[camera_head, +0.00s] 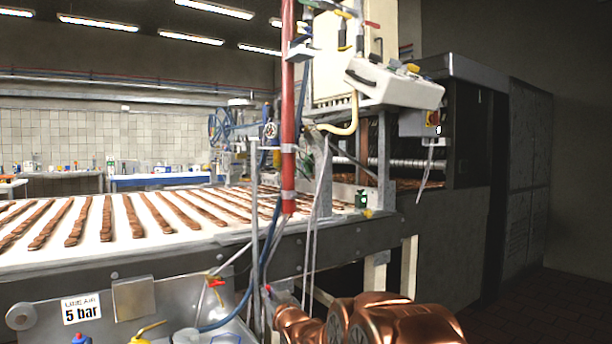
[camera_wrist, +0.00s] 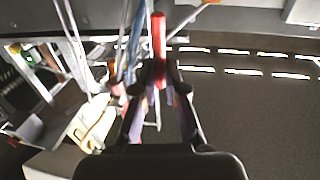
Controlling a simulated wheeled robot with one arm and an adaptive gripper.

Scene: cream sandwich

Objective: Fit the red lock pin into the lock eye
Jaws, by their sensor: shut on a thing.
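My gripper (camera_wrist: 160,80) is shut on the red lock pin (camera_wrist: 158,36) in the wrist view. The pin is a slim red rod that sticks out beyond the dark fingertips, in line with them. In the head view my copper arm enters at the bottom, below the conveyor's front edge, and the gripper itself cannot be made out clearly there. I cannot make out the lock eye in either view.
The conveyor (camera_head: 170,246) carries rows of brown bars. A red post (camera_head: 288,130), hoses and thin pipes stand before it. A panel below has a red valve handle (camera_head: 215,282) and a "5 bar" label (camera_head: 81,309). A dark cabinet (camera_head: 530,180) stands right.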

